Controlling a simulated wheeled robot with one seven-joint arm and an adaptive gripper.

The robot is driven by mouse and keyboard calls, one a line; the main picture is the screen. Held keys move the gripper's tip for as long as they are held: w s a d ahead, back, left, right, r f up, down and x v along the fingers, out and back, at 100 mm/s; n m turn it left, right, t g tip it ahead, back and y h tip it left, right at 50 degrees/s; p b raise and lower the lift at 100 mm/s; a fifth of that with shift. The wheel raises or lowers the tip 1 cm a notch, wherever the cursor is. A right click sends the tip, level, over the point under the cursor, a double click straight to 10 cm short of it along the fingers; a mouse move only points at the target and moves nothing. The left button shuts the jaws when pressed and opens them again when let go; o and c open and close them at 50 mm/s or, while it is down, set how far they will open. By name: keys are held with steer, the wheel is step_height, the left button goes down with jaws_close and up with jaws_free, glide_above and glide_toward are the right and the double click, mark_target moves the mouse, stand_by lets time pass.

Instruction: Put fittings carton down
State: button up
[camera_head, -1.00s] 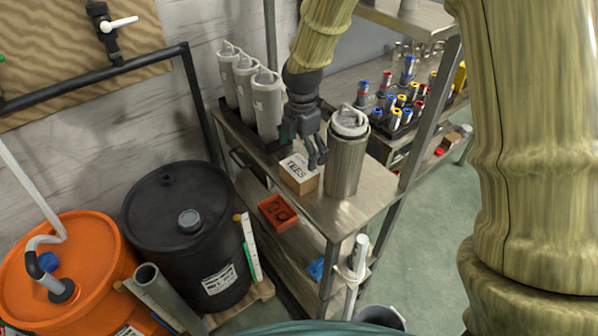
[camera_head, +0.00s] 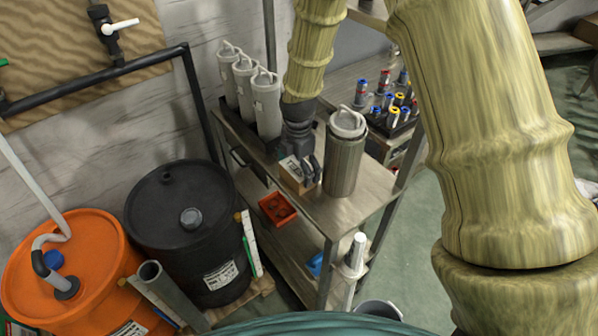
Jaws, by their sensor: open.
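The fittings carton (camera_head: 292,184), a small brown box with a white label, sits on the top shelf of the metal rack (camera_head: 352,207). My gripper (camera_head: 305,170) is open and low over the carton, with its dark fingers at the carton's top and right side. The fingers hide part of the carton and its label. I cannot tell whether they touch it.
A metal canister (camera_head: 344,160) with a handled lid stands close to the right of my gripper. Several pale canisters (camera_head: 266,105) stand behind to the left. A red bin (camera_head: 277,209) is on the lower shelf. The shelf's front right corner is clear.

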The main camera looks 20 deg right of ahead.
steer(key=c, duration=1.1)
steer(key=shift+a, duration=0.1)
